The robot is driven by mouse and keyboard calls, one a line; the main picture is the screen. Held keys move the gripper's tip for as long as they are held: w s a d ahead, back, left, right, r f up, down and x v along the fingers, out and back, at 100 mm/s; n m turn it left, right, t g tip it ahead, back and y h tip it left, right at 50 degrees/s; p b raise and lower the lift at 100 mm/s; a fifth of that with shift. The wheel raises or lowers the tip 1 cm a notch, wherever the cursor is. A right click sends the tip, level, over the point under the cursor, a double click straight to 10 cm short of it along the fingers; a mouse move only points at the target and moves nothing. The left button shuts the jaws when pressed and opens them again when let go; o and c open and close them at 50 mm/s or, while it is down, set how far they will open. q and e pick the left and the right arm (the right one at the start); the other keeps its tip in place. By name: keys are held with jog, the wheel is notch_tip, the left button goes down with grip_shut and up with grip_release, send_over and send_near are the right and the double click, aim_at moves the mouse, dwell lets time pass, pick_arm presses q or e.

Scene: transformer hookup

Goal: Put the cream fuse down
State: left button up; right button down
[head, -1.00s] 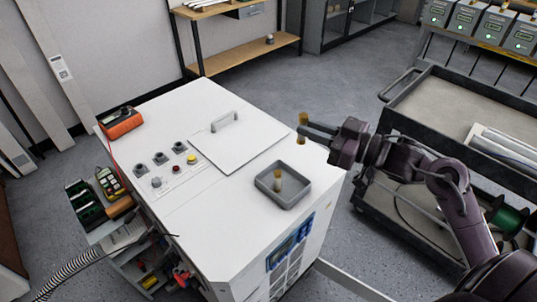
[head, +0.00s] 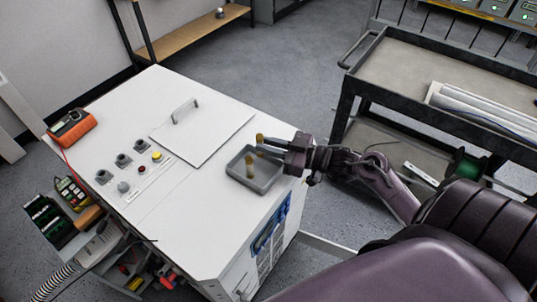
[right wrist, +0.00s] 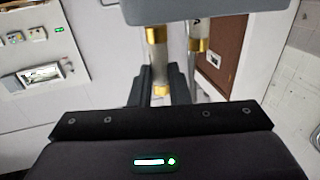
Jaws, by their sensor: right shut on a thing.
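My right gripper (head: 266,146) is shut on the cream fuse, whose brass end cap (head: 260,138) shows above the fingers over the grey tray. In the right wrist view the cream fuse (right wrist: 158,58) stands between the fingers, with brass bands at its ends. A second fuse (head: 250,168) stands upright inside the grey tray (head: 232,170). Fingers hide part of the held fuse, and I cannot tell whether its lower end touches the tray floor. My left gripper is not in view.
The tray rests on the white cabinet top (head: 180,205), near its right edge. A raised panel with a handle (head: 185,110), knobs (head: 123,160) and an orange device (head: 72,127) are to the left. A dark cart (head: 400,75) stands to the right.

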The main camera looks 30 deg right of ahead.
notch_tip(320, 180, down, 4)
jog(key=shift+f, duration=0.1)
dwell(0.4)
jog(key=shift+f, duration=0.2)
jog(key=c, duration=1.4)
grip_release()
jog(key=shift+o, duration=0.2)
jog(key=shift+r, duration=0.1)
